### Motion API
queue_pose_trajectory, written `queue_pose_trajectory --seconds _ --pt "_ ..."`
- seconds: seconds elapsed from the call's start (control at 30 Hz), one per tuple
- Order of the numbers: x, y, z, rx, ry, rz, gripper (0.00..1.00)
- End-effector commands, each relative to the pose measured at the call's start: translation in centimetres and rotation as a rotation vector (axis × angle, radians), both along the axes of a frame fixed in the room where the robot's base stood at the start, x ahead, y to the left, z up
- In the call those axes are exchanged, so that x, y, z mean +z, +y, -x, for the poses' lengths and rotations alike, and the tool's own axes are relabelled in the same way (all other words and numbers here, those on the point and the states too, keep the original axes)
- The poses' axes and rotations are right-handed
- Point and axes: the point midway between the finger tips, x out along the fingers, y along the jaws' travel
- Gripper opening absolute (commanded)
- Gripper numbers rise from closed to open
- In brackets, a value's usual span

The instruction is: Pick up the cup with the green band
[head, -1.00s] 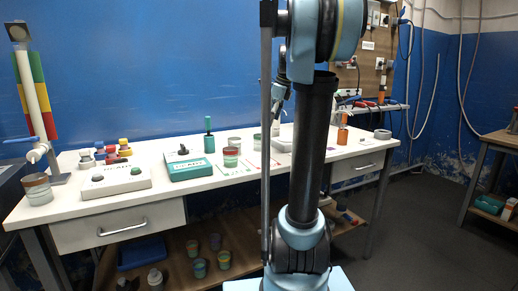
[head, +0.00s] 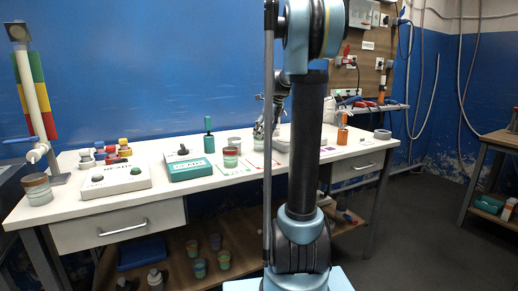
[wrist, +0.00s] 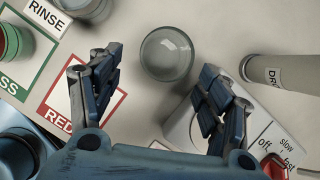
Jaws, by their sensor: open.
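A cup with red and green bands (head: 231,157) stands upright on a green-bordered card on the bench. In the wrist view a red and green cup (wrist: 10,45), apparently the same one, is cut off at the left edge, outside my jaws. My gripper (wrist: 160,105) is open above the bench, its fingers pointing down toward a grey, glassy round vessel (wrist: 167,54) ahead of the gap between them. No band shows on that vessel from above. In the head view my gripper (head: 262,128) is partly hidden behind my arm.
A grey cup (head: 235,143) stands by the RINSE label (wrist: 47,14). A red-bordered card (wrist: 85,105) lies left of my gripper. A pale device with switch labels (wrist: 250,140) and a tube (wrist: 285,72) are at the right. Several cups stand on the lower shelf (head: 180,250).

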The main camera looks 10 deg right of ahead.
Motion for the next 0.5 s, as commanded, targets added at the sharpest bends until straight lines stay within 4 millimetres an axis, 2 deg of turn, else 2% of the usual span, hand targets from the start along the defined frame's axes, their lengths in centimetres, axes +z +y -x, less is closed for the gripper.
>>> queue_pose_trajectory --seconds 0.27,0.5 --pt "-1.7 0.5 -0.6 0.001 0.000 0.000 0.71" --pt "-4.3 1.3 -2.2 0.002 -0.001 0.001 0.71"
